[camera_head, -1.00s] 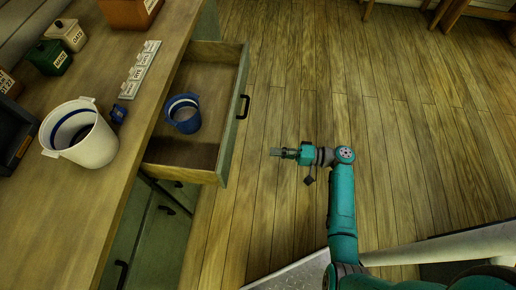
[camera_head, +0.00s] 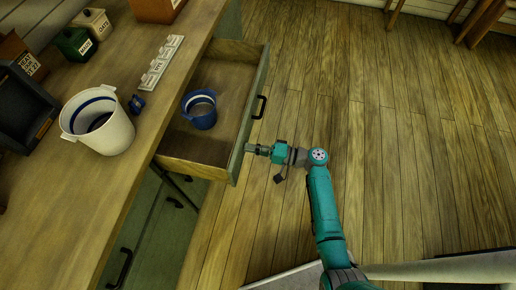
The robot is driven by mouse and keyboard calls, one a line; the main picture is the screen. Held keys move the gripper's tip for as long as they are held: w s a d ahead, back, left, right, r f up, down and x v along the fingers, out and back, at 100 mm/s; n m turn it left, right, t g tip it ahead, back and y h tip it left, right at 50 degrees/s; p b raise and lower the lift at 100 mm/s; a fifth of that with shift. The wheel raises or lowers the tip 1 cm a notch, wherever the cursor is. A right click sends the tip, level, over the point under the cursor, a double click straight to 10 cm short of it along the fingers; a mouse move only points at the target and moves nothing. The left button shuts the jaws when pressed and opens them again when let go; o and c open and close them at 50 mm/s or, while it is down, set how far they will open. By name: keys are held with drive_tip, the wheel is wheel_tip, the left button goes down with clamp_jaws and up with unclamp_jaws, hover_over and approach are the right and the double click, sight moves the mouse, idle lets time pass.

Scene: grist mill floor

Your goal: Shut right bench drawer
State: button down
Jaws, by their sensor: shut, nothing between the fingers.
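The right bench drawer (camera_head: 218,152) stands pulled out from the wooden bench (camera_head: 92,200), with its green front and black handle (camera_head: 259,107) facing right. A small blue cup with a white band (camera_head: 200,110) stands inside it. My gripper (camera_head: 250,149) is shut and empty. Its tip is at the near part of the drawer front's outer face, below the handle in the picture. I cannot tell whether it touches the front.
A white bucket (camera_head: 98,122), a small blue object (camera_head: 137,104), a label strip (camera_head: 161,64) and several boxes stand on the bench top. Other closed drawers and doors are below. The plank floor (camera_head: 370,130) to the right is open; wooden legs (camera_head: 480,20) stand at the far right.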

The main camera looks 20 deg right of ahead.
idle(0.3)
drive_tip(key=x, duration=2.6)
drive_tip(key=shift+w+a, duration=0.15)
drive_tip(key=shift+a, duration=0.1)
drive_tip(key=shift+w+a+r, duration=0.1)
drive_tip(key=shift+a, duration=0.1)
drive_tip(key=shift+r, duration=0.1)
drive_tip(key=shift+d, duration=0.25)
hover_over(219, 150)
drive_tip(key=shift+f, duration=0.2)
